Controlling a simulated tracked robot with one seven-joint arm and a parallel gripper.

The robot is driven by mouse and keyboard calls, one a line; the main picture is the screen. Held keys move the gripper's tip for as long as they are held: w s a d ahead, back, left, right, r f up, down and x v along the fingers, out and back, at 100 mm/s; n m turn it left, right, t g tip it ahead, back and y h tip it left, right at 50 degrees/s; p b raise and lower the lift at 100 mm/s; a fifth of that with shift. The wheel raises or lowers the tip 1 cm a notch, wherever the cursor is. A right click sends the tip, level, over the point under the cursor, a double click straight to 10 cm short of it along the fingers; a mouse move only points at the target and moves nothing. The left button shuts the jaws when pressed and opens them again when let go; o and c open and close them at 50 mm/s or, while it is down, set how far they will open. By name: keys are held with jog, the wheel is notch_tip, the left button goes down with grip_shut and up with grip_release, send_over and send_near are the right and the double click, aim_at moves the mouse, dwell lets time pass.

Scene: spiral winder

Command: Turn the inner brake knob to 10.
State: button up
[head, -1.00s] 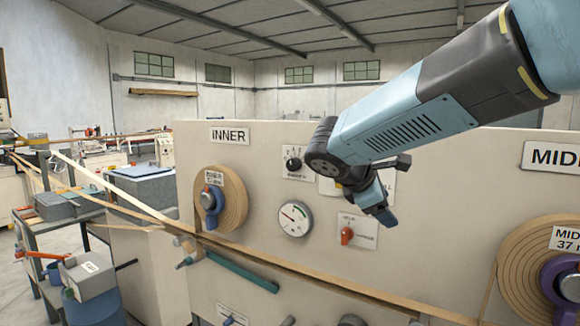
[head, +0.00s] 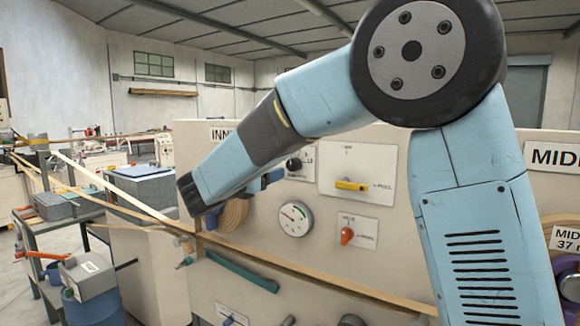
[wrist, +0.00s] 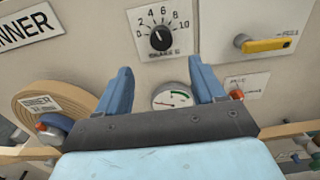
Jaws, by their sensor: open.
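The inner brake knob (wrist: 160,38) is a black round knob on a white plate with a printed scale from 0 to 10. It sits on the panel near the INNER label (wrist: 28,32) in the wrist view. Its pointer seems to be up near the middle of the scale, but the exact mark is hard to read. The knob also shows in the head view (head: 293,164), just right of my blue fingers. My gripper (wrist: 160,70) is open and empty, with its two blue fingers apart. In the wrist view, the knob appears beyond the fingertips, between them and untouched.
A round gauge (head: 295,218) is below the knob. A yellow lever (head: 351,185) on a white plate and an orange-red knob (head: 347,235) are to the right. A tan strip roll (wrist: 55,110) is at the left. A tan strip runs across the lower panel.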

aim_at(291, 164)
jog(key=x, duration=1.2)
jog(key=shift+w+d, duration=0.2)
jog(key=c, duration=1.1)
